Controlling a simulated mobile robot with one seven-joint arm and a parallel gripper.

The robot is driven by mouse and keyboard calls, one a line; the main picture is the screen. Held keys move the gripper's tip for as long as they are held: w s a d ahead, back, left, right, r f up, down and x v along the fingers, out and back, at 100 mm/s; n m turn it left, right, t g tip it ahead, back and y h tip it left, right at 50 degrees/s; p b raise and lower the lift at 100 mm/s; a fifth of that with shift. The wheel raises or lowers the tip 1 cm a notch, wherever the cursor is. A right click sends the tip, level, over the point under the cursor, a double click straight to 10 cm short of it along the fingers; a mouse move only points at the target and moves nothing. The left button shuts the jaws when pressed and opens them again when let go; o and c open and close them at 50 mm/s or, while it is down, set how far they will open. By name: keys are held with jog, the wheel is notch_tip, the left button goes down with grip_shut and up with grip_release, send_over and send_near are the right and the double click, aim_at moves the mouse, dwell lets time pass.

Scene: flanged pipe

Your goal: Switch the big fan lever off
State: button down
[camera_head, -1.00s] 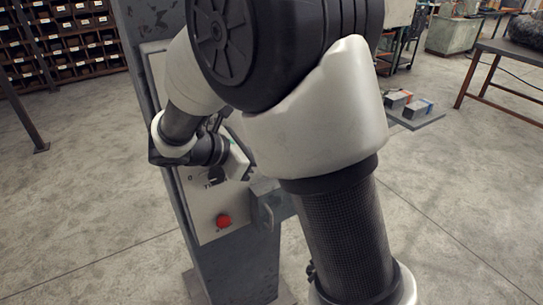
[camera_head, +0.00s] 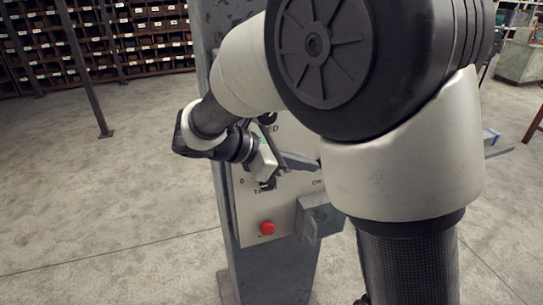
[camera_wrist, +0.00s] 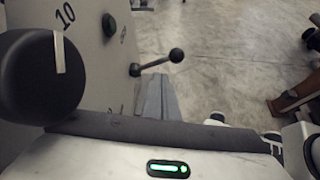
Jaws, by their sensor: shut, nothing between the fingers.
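A lever with a dark ball knob (camera_wrist: 176,55) sticks out from the panel in the wrist view, tilted up and to the right from its pivot. It stands a little beyond my gripper's fingertips, and no clear contact shows. My gripper (camera_wrist: 157,82) is shut, its grey fingers pointing toward the lever's side. In the head view my gripper (camera_head: 310,163) lies across the front of the panel, pointing right. The lever is not seen in the head view; my arm covers that side. The control panel (camera_head: 250,215) carries the markings "0" and "ON".
A large black dial (camera_wrist: 38,75) is close at left in the wrist view, beside a "10" mark. A red button (camera_head: 267,228) and a grey box (camera_head: 318,214) are low on the panel. Open floor (camera_head: 120,220) lies left.

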jog(key=v, duration=1)
jog(key=shift+s+a, duration=0.2)
jog(key=shift+a, duration=0.2)
jog(key=shift+d, duration=0.15)
jog(key=s+d+f+m+t+y, duration=0.1)
jog(key=s+d+f+m+y, duration=0.1)
jog(key=s+d+m+y, duration=0.9)
jog(key=s+d+m, duration=0.3)
jog(key=s+m, duration=0.1)
jog(key=m, duration=0.6)
